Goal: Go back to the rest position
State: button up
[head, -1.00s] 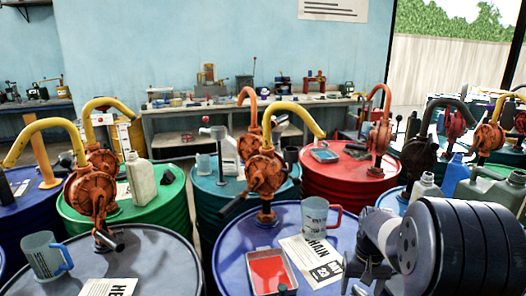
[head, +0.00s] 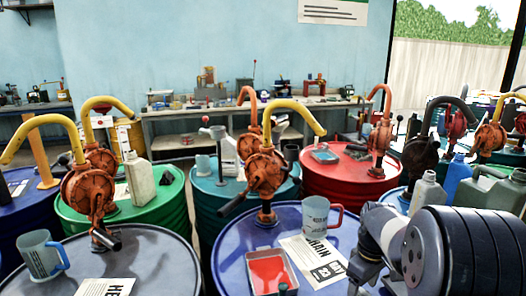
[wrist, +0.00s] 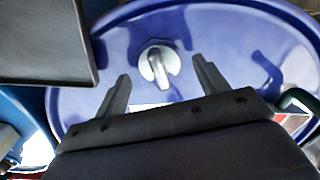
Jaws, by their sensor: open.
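My gripper (wrist: 160,72) is open and empty in the wrist view. A blue drum lid (wrist: 225,35) lies beyond its fingers, and a silver-grey fitting (wrist: 158,66) on that lid shows between them. I cannot tell the height above the lid. In the head view my arm reaches in from the lower right, over the right side of the front blue drum (head: 232,235); the fingers are not clear there. A clear jug with a red handle (head: 315,218) stands upright on this drum, apart from my arm.
The front drum also carries an orange hand pump (head: 266,174), a tray of red liquid (head: 268,272) and a label sheet (head: 312,255). Other drums with pumps, jugs and bottles crowd around, including a red drum (head: 340,180). A workbench (head: 190,130) stands behind.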

jog(key=shift+r, duration=0.9)
